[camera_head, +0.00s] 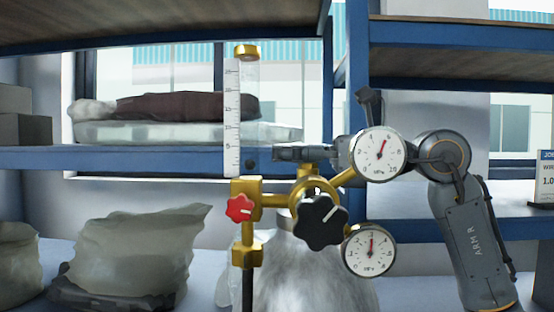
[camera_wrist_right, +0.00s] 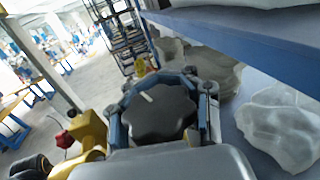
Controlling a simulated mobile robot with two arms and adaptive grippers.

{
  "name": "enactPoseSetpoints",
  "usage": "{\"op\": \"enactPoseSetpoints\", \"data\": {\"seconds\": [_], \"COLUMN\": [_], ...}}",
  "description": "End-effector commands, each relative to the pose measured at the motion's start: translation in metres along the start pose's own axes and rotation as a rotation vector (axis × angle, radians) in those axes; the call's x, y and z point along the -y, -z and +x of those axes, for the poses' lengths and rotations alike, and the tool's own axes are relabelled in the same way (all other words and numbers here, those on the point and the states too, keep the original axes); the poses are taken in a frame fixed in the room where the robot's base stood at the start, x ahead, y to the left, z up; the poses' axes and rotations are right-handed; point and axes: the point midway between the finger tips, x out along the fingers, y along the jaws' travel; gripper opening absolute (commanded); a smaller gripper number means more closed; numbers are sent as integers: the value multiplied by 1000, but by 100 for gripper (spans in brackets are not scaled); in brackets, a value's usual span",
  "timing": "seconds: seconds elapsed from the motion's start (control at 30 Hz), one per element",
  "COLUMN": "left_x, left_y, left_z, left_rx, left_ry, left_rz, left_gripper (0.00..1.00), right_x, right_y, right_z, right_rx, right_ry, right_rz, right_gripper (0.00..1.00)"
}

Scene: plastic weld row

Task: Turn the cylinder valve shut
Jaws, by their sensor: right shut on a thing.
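My right gripper (camera_head: 288,153) comes in from the right, behind the gauges, just above the brass cylinder valve (camera_head: 306,171). In the right wrist view its two fingers are closed on opposite sides of a dark round handwheel (camera_wrist_right: 158,113) with a white mark on top. In the head view the handwheel is mostly hidden by the gripper. The brass regulator (camera_head: 247,200) carries a red knob (camera_head: 240,208), a black star knob (camera_head: 320,222), an upper gauge (camera_head: 379,154) and a lower gauge (camera_head: 370,249). My left gripper is not in view.
A clear scale tube (camera_head: 248,110) stands at the regulator's left. The pale cylinder (camera_head: 300,280) is below. Blue-edged shelves (camera_head: 150,158) run behind. Wrapped bags (camera_head: 135,255) lie at the left.

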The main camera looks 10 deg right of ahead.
Motion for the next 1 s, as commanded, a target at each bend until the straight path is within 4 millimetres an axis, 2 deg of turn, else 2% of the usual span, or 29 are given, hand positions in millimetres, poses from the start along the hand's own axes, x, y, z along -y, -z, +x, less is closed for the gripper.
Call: {"op": "enactPoseSetpoints", "data": {"seconds": [0.37, 0.87, 0.9, 1.0], "left_x": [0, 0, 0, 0], "left_y": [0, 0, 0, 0], "left_z": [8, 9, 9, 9], "left_rx": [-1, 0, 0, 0], "left_ry": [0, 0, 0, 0], "left_rz": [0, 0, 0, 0], "left_gripper": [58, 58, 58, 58], "right_x": [6, 8, 8, 8], "right_y": [0, 0, 0, 0], "right_z": [-2, -1, -1, -1], "right_rx": [-1, -2, -3, -2], "right_ry": [170, 193, 193, 192], "right_rz": [-2, 1, 1, 1], "right_gripper": [4, 2, 38, 58]}}
